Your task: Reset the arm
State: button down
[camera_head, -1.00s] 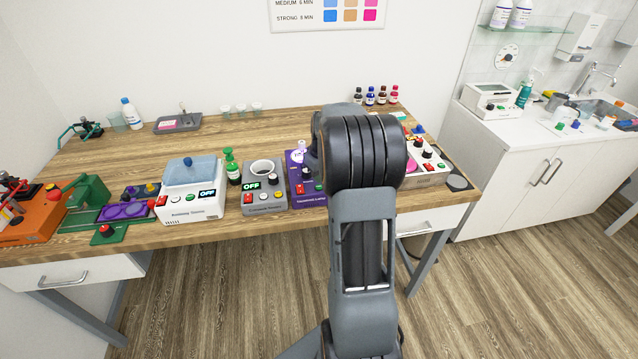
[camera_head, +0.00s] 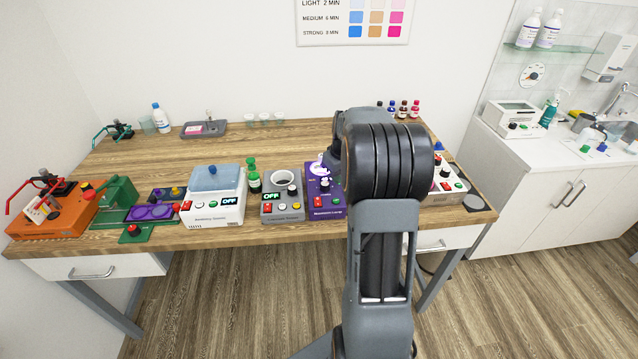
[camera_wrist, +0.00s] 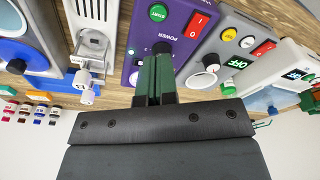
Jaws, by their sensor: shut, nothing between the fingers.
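My arm (camera_head: 385,170) stands upright in the middle of the head view, in front of the workbench, and hides my gripper there. In the wrist view my gripper (camera_wrist: 154,62) shows two dark green fingers pressed together with nothing between them. The fingertips overlap the purple device (camera_wrist: 143,30) in that view, close to its black knob. I cannot tell whether they touch it. The same purple device (camera_head: 325,207) is partly behind my arm in the head view.
The wooden workbench (camera_head: 270,150) carries an orange device (camera_head: 62,215), a white water bath (camera_head: 213,205) and a grey device (camera_head: 283,207) along its front. Small bottles (camera_head: 403,108) stand at the back. A white sink counter (camera_head: 520,145) is at right. Bare floor lies in front.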

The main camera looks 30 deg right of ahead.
jog(key=s+a+r+t, duration=0.1)
jog(key=s+a+r, duration=0.2)
jog(key=s+a, duration=0.6)
jog(key=s+a+r+t, duration=0.1)
jog(key=s+a+r, duration=0.3)
jog(key=s+a, duration=0.4)
jog(key=a, duration=0.6)
jog(key=shift+s+m+t, duration=0.3)
jog(key=shift+s+m, duration=0.05)
jog(key=shift+m, duration=0.05)
jog(key=shift+a, duration=0.1)
dwell(5.2)
